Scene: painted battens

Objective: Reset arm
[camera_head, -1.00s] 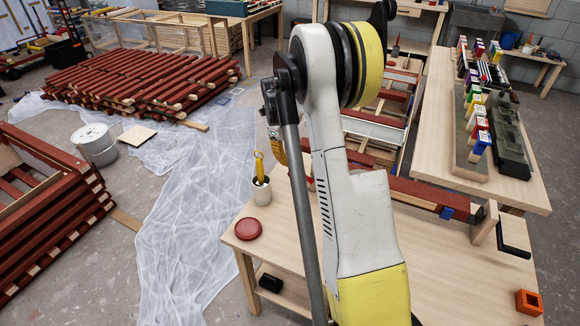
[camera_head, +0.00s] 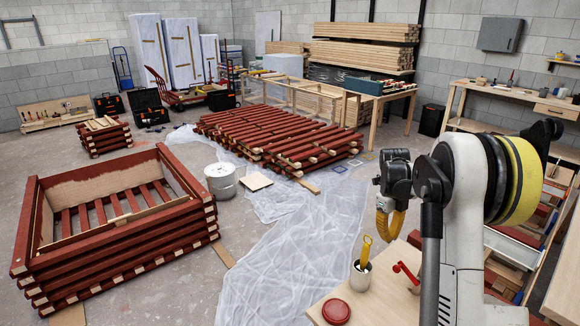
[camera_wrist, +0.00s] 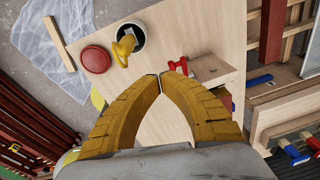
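My gripper (camera_wrist: 160,79) points down over the pale wooden table (camera_wrist: 195,25) in the wrist view. Its two yellow fingers meet at the tips, with nothing visible between them. In the head view the gripper (camera_head: 388,228) hangs from my folded arm at the right, above the table's far edge. A red round lid-like disc (camera_wrist: 95,59) and a pale cup (camera_wrist: 137,31) with a yellow-handled tool (camera_wrist: 124,46) stand beyond the fingertips. A red clamp-like piece (camera_wrist: 178,67) lies just right of the tips, apart from them as far as I can see.
A red-batten crate (camera_head: 120,240) stands at left, with a white bucket (camera_head: 221,181) beside it. Stacked red battens (camera_head: 280,138) lie mid-floor. Translucent sheeting (camera_head: 290,250) covers the floor left of the table. A workbench (camera_head: 500,100) stands at the back right.

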